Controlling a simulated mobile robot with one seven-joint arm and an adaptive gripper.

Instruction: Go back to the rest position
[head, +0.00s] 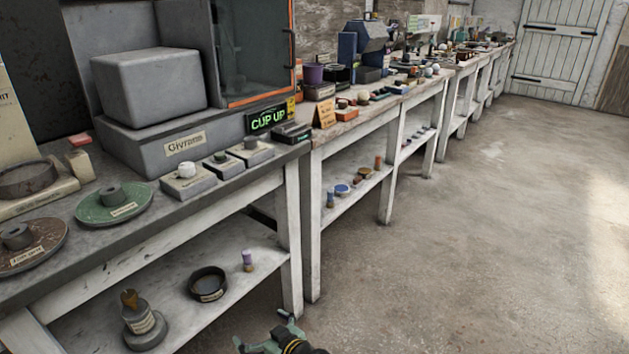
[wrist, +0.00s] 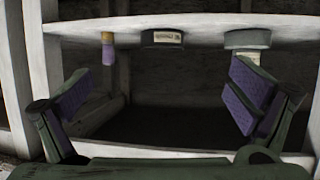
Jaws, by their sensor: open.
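My gripper (head: 272,338) shows at the bottom edge of the head view, low in front of the near bench and over the floor. In the wrist view my gripper (wrist: 160,108) has its two purple-padded fingers spread wide apart with nothing between them. Beyond the fingers is the bench's lower shelf (wrist: 210,24). The small purple-and-tan cylinder (wrist: 108,52), a dark round dish (wrist: 161,38) and a grey round base (wrist: 240,40) sit along that shelf. The gripper appears apart from them all. Most of my arm is out of view.
The near bench (head: 250,190) carries a grey machine (head: 150,90), a green disc (head: 113,204) and several small blocks. Bare floor (head: 460,220) lies open to the right.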

